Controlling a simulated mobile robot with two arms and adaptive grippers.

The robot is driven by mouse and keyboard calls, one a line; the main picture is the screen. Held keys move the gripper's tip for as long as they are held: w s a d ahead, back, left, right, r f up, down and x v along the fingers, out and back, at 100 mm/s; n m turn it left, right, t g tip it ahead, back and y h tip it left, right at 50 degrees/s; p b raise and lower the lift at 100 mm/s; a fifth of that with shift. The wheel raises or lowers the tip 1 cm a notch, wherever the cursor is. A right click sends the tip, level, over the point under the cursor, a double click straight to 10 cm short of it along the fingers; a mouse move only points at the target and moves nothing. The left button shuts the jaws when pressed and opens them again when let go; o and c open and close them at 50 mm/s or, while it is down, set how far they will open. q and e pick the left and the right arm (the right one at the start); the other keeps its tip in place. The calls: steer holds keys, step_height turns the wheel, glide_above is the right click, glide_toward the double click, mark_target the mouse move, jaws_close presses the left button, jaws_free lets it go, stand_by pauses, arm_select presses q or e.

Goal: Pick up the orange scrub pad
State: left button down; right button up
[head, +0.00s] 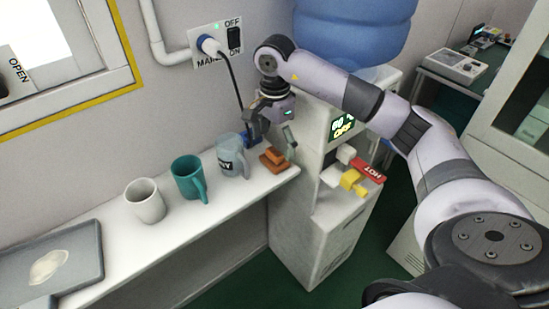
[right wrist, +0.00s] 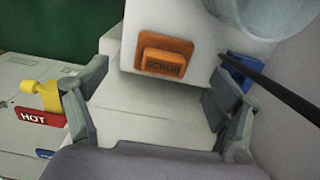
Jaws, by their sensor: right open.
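The orange scrub pad (head: 273,158) lies on the right end of the white shelf (head: 222,195), near its edge, beside the clear mug. In the right wrist view the scrub pad (right wrist: 164,58) shows its raised grip with the word SCRUB. My right gripper (head: 272,134) is above the pad, with a finger on either side of it in the picture. In the right wrist view the right gripper (right wrist: 160,105) is open and nothing is between its fingers; the pad lies beyond the fingertips. My left gripper is not in view.
A clear mug (head: 232,158), a teal mug (head: 188,178) and a white mug (head: 145,202) stand left of the pad. A grey tray (head: 88,249) lies at the far left. A black cord (head: 234,88) hangs behind. The water dispenser (head: 312,236) stands close right.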

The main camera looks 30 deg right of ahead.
mark_target(274, 152)
steer(key=shift+f, duration=0.35)
steer(key=f, duration=0.2)
steer(key=f+p, duration=0.1)
steer(key=shift+w+d+f, duration=0.1)
steer(key=shift+w+f, duration=0.15)
steer(key=shift+f, duration=0.6)
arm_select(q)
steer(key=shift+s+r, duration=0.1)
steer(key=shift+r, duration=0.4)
arm_select(e)
steer(key=shift+c, duration=0.6)
steer(key=c, duration=1)
steer(key=shift+r, duration=0.1)
